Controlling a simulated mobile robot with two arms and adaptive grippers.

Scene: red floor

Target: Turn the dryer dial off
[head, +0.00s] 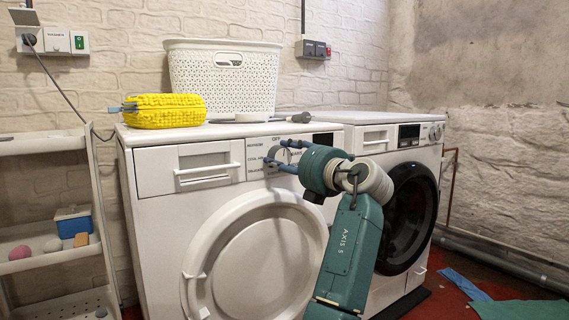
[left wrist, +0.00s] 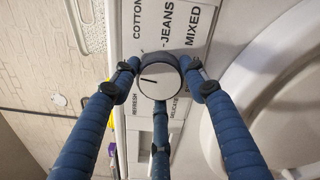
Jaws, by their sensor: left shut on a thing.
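The dryer dial (left wrist: 158,78) is a round light knob with a dark rim and a black pointer line. In the left wrist view the line points left, toward the machine's top. Labels such as COTTON, JEANS, MIXED and REFRESH surround it. The head view shows an OFF label (head: 276,139) above the dial, whose face is mostly hidden there. My left gripper (head: 283,158) has its blue fingers closed around the dial's rim; they also show in the left wrist view (left wrist: 158,90). The dryer (head: 155,215) is the left white machine. My right gripper is out of view.
A white basket (head: 225,75), a yellow textured item (head: 166,111) and a dark-ended tool (head: 300,117) are on the dryer. A second machine (head: 433,165) stands to the right. A shelf (head: 50,258) is at left. Blue cloth (head: 520,310) lies on the floor.

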